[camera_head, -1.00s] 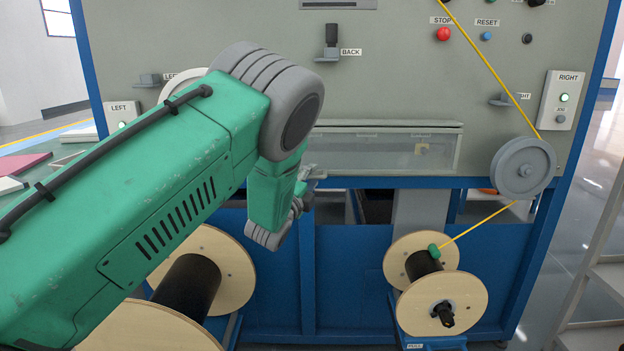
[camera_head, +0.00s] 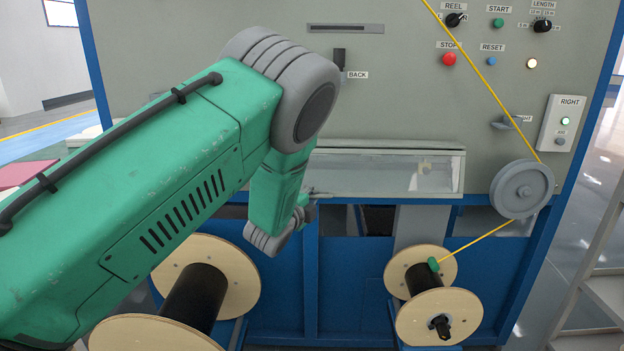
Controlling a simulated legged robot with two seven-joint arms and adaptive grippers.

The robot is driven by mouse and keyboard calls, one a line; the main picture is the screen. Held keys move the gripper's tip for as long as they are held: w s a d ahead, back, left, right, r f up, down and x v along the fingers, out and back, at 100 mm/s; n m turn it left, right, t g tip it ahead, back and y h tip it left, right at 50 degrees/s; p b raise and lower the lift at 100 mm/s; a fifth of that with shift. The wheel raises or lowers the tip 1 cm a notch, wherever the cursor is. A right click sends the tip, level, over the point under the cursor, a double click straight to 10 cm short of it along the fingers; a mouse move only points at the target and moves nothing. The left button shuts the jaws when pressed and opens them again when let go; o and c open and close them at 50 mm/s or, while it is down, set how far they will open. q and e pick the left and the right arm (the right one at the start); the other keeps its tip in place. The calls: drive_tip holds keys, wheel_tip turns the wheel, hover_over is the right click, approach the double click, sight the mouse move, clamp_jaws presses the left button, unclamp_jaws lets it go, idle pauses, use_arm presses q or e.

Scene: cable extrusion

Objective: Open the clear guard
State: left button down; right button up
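The clear guard (camera_head: 385,174) is a wide see-through panel low on the machine's front, right of my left arm. Its top edge lies along a pale ledge, and it looks closed. My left gripper (camera_head: 312,197) is at the guard's lower left corner, mostly hidden behind my green wrist. I cannot tell whether its fingers are open or touch the guard. My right gripper is not in view.
A grey pulley (camera_head: 522,189) carries a yellow cable down to the right spool (camera_head: 433,317). A larger spool (camera_head: 228,275) stands below my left arm. The red stop button (camera_head: 449,59) and other controls sit above. A shelf (camera_head: 605,295) stands at the right.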

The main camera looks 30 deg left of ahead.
use_arm(q)
drive_tip(key=s+d+r+n+g+h+p, duration=0.2)
drive_tip(key=r+g+p, duration=0.6)
drive_tip(key=r+p, duration=0.7)
drive_tip(key=shift+s+d+h+p, duration=0.35)
drive_tip(key=shift+s+h+p, duration=0.3)
drive_tip(key=shift+p, duration=6.15)
drive_tip(key=shift+r, duration=0.15)
